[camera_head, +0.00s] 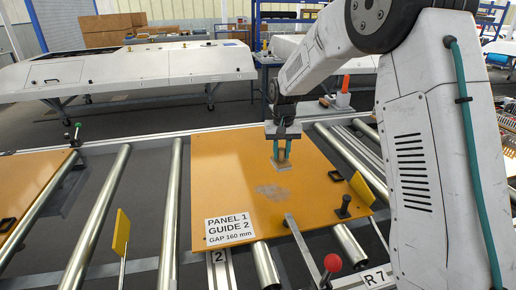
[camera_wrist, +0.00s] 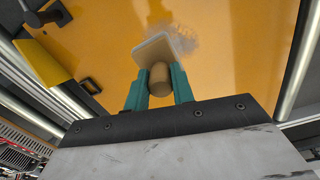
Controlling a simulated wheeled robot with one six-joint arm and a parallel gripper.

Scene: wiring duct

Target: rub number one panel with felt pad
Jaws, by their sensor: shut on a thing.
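The number one panel (camera_head: 230,175) is a flat orange board lying on the rollers, with a white label (camera_head: 229,229) reading "PANEL 1 GUIDE 2 GAP 160 mm". A greyish smudge (camera_head: 273,191) marks its middle. My gripper (camera_head: 283,150) is over the far part of the panel, pointing down. Its teal fingers are shut on the brown round handle (camera_wrist: 159,80) of the felt pad (camera_wrist: 153,48), a pale flat square. The pad (camera_head: 281,165) is at or just above the panel, beyond the smudge; I cannot tell whether it touches.
A dark clamp (camera_head: 344,208) stands at the panel's right edge. A lever with a red knob (camera_head: 332,263) reaches over the near edge. Yellow plates (camera_head: 121,232) (camera_head: 362,188) stand at both sides. Bare rollers (camera_head: 100,205) lie to the left.

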